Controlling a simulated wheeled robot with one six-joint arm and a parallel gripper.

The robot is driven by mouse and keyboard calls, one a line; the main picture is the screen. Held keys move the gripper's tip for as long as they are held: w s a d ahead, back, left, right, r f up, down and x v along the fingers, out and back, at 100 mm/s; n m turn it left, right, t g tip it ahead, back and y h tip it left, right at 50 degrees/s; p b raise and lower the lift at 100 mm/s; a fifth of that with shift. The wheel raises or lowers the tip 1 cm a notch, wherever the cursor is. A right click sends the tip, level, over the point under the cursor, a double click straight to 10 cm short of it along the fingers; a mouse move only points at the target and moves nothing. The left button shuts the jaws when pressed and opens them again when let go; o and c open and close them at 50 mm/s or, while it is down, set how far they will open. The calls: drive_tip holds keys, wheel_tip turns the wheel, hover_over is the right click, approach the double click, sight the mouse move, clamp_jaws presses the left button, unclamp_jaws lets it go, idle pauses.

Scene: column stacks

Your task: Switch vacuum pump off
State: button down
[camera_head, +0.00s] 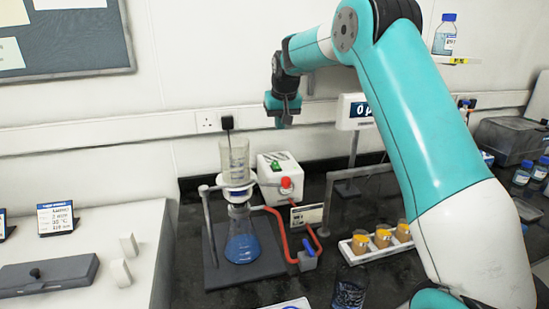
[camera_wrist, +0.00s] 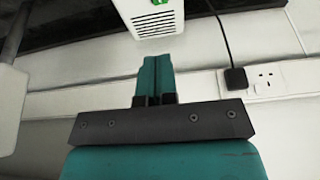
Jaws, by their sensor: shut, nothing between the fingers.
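The vacuum pump (camera_head: 279,177) is a white box with a green switch (camera_head: 277,166) on its top and a red fitting on its front. It stands on the dark bench behind the glass filter setup. In the wrist view the pump (camera_wrist: 152,22) shows at the top, with its vent slots and part of the green switch (camera_wrist: 160,2) at the frame edge. My gripper (camera_head: 283,122) is above and behind the pump, near the wall, apart from it. In the wrist view my gripper's fingers (camera_wrist: 155,72) are together and empty, just short of the pump's vented side.
The filter funnel (camera_head: 234,158) and flask of blue liquid (camera_head: 241,240) stand on a dark base left of the pump. A red hose (camera_head: 281,222) runs beside it. A wall socket (camera_head: 207,122) is behind.

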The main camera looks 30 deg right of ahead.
sight(276, 163)
drive_tip(key=p+x, duration=0.2)
drive_tip(key=x, duration=0.2)
drive_tip(key=p+x, duration=0.1)
drive_tip(key=x, duration=0.4)
drive_tip(key=p+x, duration=0.2)
drive_tip(key=x, duration=0.2)
drive_tip(key=shift+s+a+f+p, duration=0.1)
drive_tip(key=shift+s+f+p, duration=0.15)
drive_tip(key=shift+f+p, duration=0.15)
drive_tip(key=shift+f, duration=0.2)
